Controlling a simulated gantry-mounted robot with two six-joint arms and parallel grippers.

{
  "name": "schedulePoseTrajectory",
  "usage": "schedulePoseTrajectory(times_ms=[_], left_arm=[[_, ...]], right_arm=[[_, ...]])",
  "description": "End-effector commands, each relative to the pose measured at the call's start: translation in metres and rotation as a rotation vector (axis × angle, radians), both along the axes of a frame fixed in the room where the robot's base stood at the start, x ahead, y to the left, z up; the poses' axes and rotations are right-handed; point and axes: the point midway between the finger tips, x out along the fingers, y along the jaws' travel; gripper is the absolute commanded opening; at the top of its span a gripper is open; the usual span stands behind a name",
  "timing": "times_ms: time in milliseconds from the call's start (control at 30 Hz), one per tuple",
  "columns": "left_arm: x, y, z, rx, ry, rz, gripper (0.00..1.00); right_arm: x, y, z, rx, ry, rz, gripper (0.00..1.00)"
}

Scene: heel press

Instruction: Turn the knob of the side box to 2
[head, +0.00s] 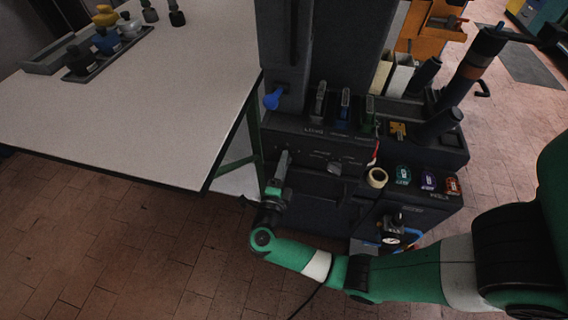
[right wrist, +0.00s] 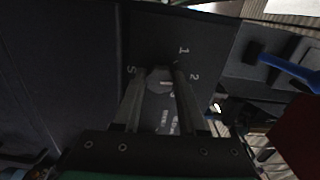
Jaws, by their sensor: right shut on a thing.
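In the right wrist view, the knob (right wrist: 158,78) is a small grey round piece on the dark panel of the side box (right wrist: 152,38). My right gripper (right wrist: 157,92) is shut on the knob, with one finger on each side of it. The marks 1 and 2 show to the upper right and right of the knob. Other marks beside and below it are partly covered by the fingers. A short light line shows on the knob; I cannot tell exactly which mark it points at. In the head view, my right gripper (head: 283,160) is at the left side of the dark press (head: 310,205), and the knob is hidden. My left gripper is out of view.
A white table (head: 150,90) stands at the left, close to the gripper. A blue ball-like handle (head: 273,98) sticks out above the gripper. A tape roll (head: 377,178) and several coloured items sit on the press front. The brick floor (head: 120,240) in front is clear.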

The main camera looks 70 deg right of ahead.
Motion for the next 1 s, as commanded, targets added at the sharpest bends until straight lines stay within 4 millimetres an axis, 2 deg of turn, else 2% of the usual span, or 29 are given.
schedulePoseTrajectory(times_ms=[567,600,700,733,767,1000], left_arm=[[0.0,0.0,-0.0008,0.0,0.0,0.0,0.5],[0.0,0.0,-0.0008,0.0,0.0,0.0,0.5],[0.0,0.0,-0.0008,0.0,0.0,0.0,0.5],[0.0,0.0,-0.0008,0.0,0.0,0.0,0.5],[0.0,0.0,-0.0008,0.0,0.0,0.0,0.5],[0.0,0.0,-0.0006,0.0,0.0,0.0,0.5]], right_arm=[[-0.0001,0.0,-0.0001,0.007,-0.039,0.0,0.0],[-0.0001,0.0,-0.0001,0.007,-0.039,0.0,0.47],[0.0,0.0,0.0,0.006,-0.04,0.0,0.65],[0.0,0.0,0.0,0.006,-0.04,0.0,0.7],[0.0,0.0,0.0,0.006,-0.04,0.0,0.71],[0.0,0.0003,0.0001,0.006,-0.039,0.0,0.71]])
